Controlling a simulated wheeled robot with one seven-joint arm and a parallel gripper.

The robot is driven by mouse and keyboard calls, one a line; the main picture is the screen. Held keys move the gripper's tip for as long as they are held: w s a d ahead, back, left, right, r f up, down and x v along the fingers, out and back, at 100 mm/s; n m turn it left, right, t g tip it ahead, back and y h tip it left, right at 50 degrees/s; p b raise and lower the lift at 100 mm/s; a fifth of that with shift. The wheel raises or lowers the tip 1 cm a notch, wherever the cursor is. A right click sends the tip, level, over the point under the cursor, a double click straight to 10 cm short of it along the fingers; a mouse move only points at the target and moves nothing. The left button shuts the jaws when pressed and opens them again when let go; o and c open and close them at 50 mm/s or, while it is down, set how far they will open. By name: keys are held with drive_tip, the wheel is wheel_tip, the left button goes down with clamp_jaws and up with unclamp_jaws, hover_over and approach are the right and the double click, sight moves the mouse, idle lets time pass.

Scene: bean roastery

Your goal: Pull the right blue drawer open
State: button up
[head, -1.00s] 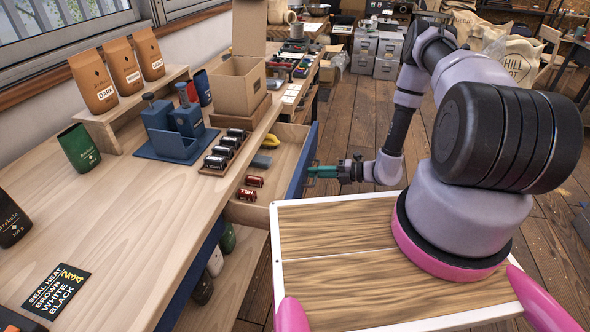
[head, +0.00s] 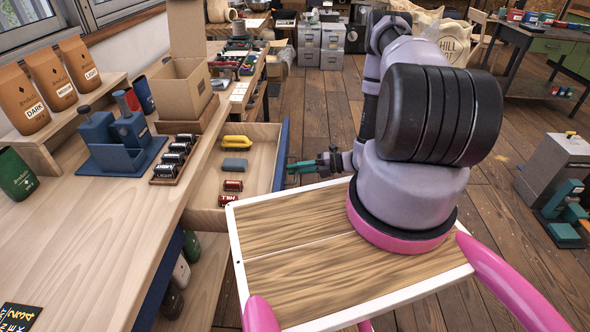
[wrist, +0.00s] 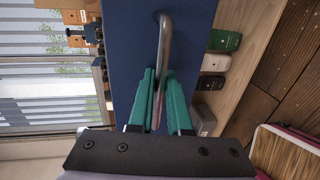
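The right blue drawer (head: 281,160) stands well out from the wooden bench in the head view, its light wood inside showing. In it lie a yellow item (head: 236,142), a grey-blue block (head: 234,164) and small red items (head: 232,186). In the wrist view the blue drawer front (wrist: 205,18) fills the upper middle, with a metal bar handle (wrist: 164,40) on it. The teal fingers of my gripper (wrist: 161,85) lie on both sides of the handle and close on it. In the head view my gripper (head: 300,167) is at the outer side of the drawer front.
The bench top (head: 85,225) carries a blue tamper stand (head: 115,140), a cardboard box (head: 180,88) and coffee bags (head: 65,80). Bottles stand on the shelf below. A grey machine (head: 555,170) is on the floor at right. Wooden floor beyond my gripper is clear.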

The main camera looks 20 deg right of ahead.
idle(0.3)
drive_tip(key=v, duration=1)
drive_tip(key=shift+s+d, duration=0.1)
drive_tip(key=shift+d, duration=0.3)
